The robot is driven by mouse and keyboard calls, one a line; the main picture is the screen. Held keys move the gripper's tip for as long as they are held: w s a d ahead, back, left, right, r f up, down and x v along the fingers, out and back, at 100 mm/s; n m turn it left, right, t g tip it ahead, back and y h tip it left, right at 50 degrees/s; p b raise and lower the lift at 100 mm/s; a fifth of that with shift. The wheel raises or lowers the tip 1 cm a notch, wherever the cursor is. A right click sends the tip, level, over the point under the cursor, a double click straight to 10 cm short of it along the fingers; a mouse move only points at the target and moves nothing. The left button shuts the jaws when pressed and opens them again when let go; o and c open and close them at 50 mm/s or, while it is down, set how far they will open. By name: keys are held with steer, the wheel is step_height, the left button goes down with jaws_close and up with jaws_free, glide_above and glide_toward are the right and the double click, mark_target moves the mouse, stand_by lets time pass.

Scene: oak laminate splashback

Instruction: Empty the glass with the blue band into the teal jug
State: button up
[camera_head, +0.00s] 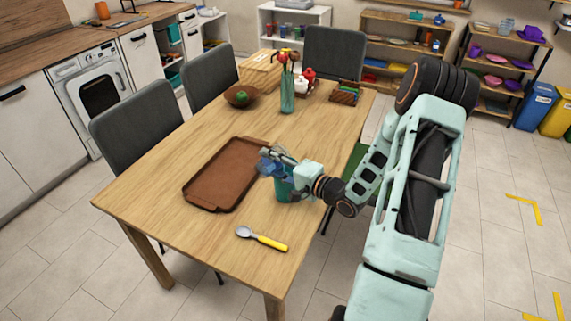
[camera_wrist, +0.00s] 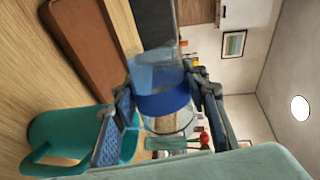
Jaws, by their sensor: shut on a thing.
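The clear glass with the blue band (camera_wrist: 163,101) is held between the fingers of my gripper (camera_wrist: 160,112). The wrist view is turned on its side, and the glass looks tipped far over, close to level. Its upper part in that view looks bluish; I cannot tell how much it holds. The teal jug (camera_wrist: 62,137) stands upright on the table, just below and beside the glass. In the head view, my gripper (camera_head: 271,160) is above the teal jug (camera_head: 283,189), and the glass is mostly hidden by the fingers.
A brown tray (camera_head: 226,176) lies left of the jug. A spoon with a yellow handle (camera_head: 262,238) lies nearer the front. A teal vase with flowers (camera_head: 287,95), a bowl (camera_head: 240,96) and a crate (camera_head: 345,93) stand farther back. The front left of the table is clear.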

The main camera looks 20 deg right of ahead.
steer(key=shift+w+d+r+m+p, duration=0.15)
steer(key=shift+r+m+p, duration=0.4)
steer(key=shift+p, duration=0.35)
steer(key=shift+f, duration=0.25)
